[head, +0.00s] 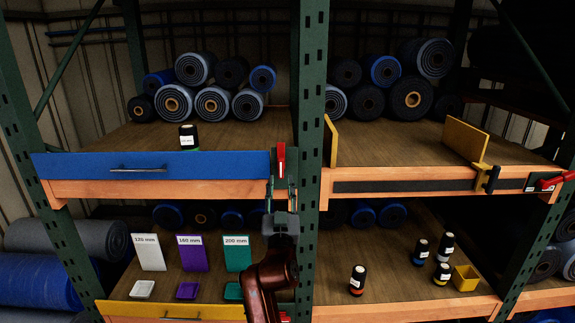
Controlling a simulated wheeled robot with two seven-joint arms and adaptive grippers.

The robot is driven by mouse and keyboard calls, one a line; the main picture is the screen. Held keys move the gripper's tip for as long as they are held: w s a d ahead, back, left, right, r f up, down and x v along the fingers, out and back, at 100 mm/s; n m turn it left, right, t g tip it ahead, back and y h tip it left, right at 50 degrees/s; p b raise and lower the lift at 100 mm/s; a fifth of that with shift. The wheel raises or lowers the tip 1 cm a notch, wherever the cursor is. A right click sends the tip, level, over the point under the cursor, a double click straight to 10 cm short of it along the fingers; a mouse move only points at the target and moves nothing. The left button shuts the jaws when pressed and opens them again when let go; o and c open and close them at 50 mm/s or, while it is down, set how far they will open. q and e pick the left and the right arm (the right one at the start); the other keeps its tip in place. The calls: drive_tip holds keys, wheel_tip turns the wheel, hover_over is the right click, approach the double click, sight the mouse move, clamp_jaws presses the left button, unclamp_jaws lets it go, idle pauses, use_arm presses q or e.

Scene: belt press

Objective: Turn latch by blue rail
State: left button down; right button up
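The blue rail (150,164) runs along the front edge of the upper left shelf, with a dark handle on its face. A red latch (281,158) with a pale label stands upright at the rail's right end, beside the green post. My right gripper (281,183) points up just below the latch, its two fingers apart, one to each side of the latch's lower end. Whether they touch it I cannot tell. My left gripper is not in view.
Green posts (310,90) flank the shelves. A second red latch (552,181) lies sideways at the far right, near yellow guides (466,146). A dark bottle (188,138) stands behind the blue rail. Labelled cards, small trays and more bottles stand below.

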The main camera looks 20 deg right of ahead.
sight(281, 170)
drive_tip(key=p+x, duration=0.2)
drive_tip(key=x, duration=0.5)
drive_tip(key=shift+w, duration=0.3)
drive_tip(key=shift+c, duration=0.2)
drive_tip(key=shift+f, duration=0.1)
clamp_jaws()
drive_tip(key=shift+d, duration=0.1)
